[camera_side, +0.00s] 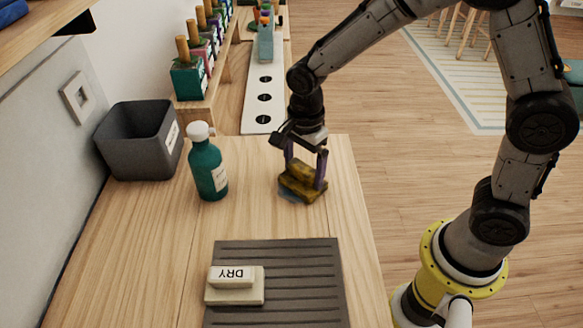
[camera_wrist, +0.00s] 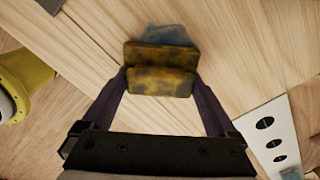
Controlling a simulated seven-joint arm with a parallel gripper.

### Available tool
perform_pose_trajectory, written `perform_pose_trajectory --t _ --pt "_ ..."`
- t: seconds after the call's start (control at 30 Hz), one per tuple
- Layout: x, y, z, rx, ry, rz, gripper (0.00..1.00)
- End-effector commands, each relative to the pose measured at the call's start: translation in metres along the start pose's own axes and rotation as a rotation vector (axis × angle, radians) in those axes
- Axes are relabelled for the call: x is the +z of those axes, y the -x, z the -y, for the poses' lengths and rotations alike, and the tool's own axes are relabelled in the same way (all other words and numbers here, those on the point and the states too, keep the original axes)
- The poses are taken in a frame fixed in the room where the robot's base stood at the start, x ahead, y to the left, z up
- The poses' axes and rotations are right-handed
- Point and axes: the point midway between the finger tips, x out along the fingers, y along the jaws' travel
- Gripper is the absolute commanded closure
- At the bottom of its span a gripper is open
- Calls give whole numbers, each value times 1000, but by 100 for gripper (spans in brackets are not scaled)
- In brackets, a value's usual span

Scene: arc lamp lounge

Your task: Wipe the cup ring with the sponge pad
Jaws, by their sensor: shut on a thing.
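My gripper (camera_side: 306,176) is shut on a worn yellow-brown sponge pad (camera_side: 298,190), with one finger on each side of its raised grip. In the wrist view the sponge pad (camera_wrist: 160,82) sits between the fingertips. It is low at the wooden table; I cannot tell whether it touches. A bluish, smudgy patch, seemingly the cup ring (camera_wrist: 167,35), shows on the table past the pad's edge in the wrist view. In the side view only a bit of the blue patch (camera_side: 289,194) shows, and the pad hides the rest.
A teal bottle (camera_side: 208,168) with a white cap stands left of the pad, and a grey bin (camera_side: 135,145) is behind it. A cream block marked DRY (camera_side: 234,284) lies on a dark ribbed mat (camera_side: 305,285) in front. The table's right edge is close to my gripper.

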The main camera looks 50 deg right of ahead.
Motion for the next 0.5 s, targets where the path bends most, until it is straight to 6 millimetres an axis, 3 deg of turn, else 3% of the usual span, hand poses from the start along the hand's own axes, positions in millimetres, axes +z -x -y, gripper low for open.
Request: perform_pose_trajectory --t 0.4,0.5 --pt "-28 0 -28 3 -2 -1 59" --pt "-21 0 -21 1 2 0 59"
